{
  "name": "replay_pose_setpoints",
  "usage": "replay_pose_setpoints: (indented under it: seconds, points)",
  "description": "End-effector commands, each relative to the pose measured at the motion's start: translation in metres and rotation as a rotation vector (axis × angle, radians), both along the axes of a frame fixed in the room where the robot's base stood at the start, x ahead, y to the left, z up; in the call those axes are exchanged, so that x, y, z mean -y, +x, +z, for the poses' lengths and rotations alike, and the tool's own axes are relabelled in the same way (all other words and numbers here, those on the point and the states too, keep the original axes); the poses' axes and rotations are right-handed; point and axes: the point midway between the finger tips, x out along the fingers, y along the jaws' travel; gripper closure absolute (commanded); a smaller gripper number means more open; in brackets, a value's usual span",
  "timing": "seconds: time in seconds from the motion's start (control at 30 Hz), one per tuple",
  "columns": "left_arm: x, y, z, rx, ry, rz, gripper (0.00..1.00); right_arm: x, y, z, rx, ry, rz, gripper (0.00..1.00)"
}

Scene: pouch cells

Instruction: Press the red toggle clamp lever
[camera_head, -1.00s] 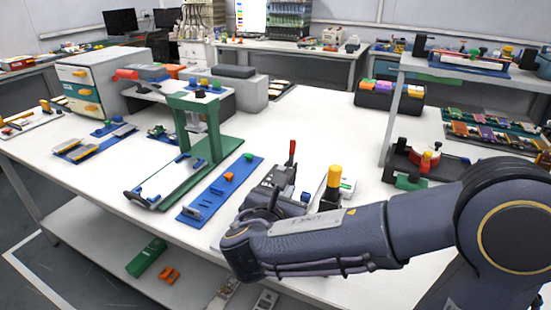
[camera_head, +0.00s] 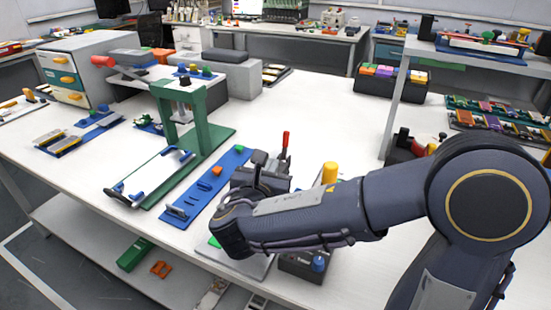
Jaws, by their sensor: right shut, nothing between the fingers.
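An upright red lever (camera_head: 285,140) stands just behind my right gripper. Its lower part and the clamp under it are largely hidden by the gripper, so I cannot tell whether they touch. My right gripper (camera_head: 264,172) is shut and empty, reaching over the middle of the table; its fingertips are hard to make out against dark parts there. My left gripper is not in view.
A green press frame (camera_head: 217,143) and a blue strip (camera_head: 208,202) with small parts lie left of my gripper. A yellow-topped post (camera_head: 329,172) stands to its right. A dark box with a blue knob (camera_head: 319,263) sits at the front edge.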

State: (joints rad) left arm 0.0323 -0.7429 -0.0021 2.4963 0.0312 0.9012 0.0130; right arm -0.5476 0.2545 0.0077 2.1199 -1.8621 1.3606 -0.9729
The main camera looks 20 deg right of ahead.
Motion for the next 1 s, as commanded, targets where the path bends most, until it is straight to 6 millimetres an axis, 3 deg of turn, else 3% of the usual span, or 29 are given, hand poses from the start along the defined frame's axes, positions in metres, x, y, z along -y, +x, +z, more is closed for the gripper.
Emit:
replay_pose_setpoints:
  seconds: [0.5, 0.7, 1.0]
  points:
    - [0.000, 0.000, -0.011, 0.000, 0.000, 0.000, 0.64, 0.062, 0.081, -0.019, -0.002, -0.001, -0.004, 1.00]
    - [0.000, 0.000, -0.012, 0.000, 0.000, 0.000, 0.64, 0.073, 0.096, -0.021, 0.000, 0.000, -0.002, 1.00]
    - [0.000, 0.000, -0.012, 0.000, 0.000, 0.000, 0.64, 0.075, 0.099, -0.022, -0.001, 0.001, 0.000, 1.00]
